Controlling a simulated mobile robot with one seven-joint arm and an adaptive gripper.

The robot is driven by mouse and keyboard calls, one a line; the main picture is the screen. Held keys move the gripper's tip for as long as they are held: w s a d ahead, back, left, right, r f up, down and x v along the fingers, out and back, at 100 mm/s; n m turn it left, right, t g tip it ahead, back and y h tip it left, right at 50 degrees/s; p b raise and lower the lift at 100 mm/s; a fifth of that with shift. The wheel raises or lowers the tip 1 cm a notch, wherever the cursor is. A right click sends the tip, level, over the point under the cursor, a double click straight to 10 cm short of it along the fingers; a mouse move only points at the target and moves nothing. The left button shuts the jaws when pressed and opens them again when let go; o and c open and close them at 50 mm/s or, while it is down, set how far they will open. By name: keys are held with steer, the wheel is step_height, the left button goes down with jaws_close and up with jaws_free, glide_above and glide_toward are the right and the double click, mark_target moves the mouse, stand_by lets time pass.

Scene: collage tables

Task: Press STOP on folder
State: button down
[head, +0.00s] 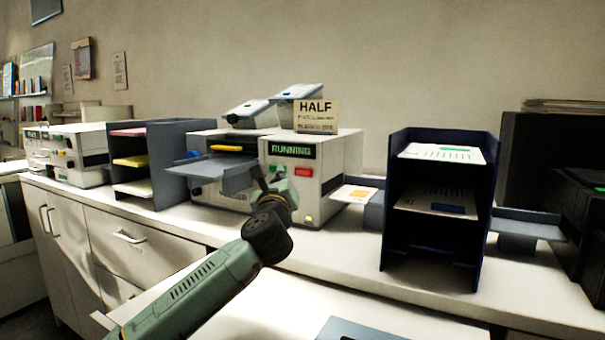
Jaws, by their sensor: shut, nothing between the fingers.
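The folder (320,154) is a cream, boxy machine on the counter at the middle of the head view. Its dark display (291,150) reads RUNNING in green. A red button (303,172) sits below the display, with a small green part beside it on the left, partly behind my gripper. A small yellow button is low on the front. My gripper (267,176) is shut and empty at the end of my green arm. It appears just left of the red button, in front of the machine's face. I cannot tell whether it touches the machine.
A sign (317,116) reading HALF stands on top of the folder. A grey tray (222,173) juts out at its left. A dark blue paper rack (438,245) stands to the right, another rack (160,130) to the left. The counter front before the folder is clear.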

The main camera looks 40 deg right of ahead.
mark_target(304, 172)
steer(key=w+d+p, duration=0.1)
steer(key=w+d, duration=0.1)
steer(key=d, duration=0.4)
steer(key=shift+w, duration=0.25)
steer(key=shift+d, duration=0.15)
stand_by(1.1)
steer(key=shift+w+d+p, duration=0.15)
steer(key=shift+d+p, duration=0.15)
steer(key=shift+p, duration=0.15)
steer(key=shift+w+d+p, duration=0.2)
steer(key=shift+d+p, duration=0.1)
steer(key=shift+d, duration=0.1)
stand_by(0.5)
steer(key=shift+a, duration=0.1)
steer(key=shift+s+a, duration=0.4)
steer(key=shift+a, duration=0.3)
